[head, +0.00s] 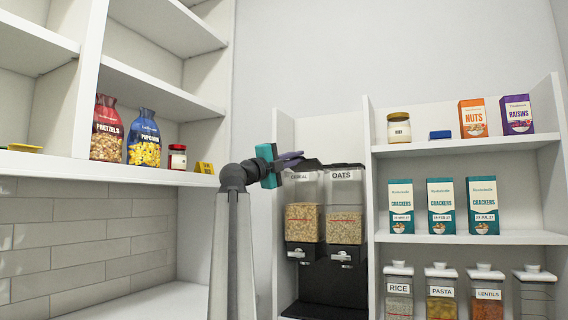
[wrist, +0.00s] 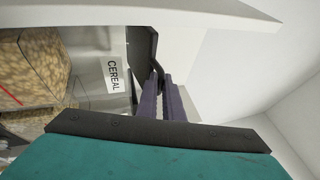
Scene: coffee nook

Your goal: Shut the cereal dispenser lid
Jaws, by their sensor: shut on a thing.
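The cereal dispenser (head: 305,222) is clear, half full of cereal, and stands left of the oats dispenser. Its front, with the CEREAL label, shows turned sideways in the wrist view (wrist: 113,76). Its black lid (wrist: 143,45) lies along the dispenser's top, and a dark edge of it shows in the head view (head: 312,163). My gripper (head: 298,157), teal with purple fingers, is at the lid's front edge. In the wrist view its fingers (wrist: 159,80) are shut on the lid's edge. My gripper partly hides the lid, so I cannot tell whether it sits fully flat.
The oats dispenser (head: 345,205) stands close on the right. Beyond it is a shelf unit (head: 470,146) with cracker boxes (head: 440,205) and jars. Left are shelves with pretzels (head: 106,130), popcorn (head: 144,138) and a red jar (head: 177,158). The wall above the dispensers is clear.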

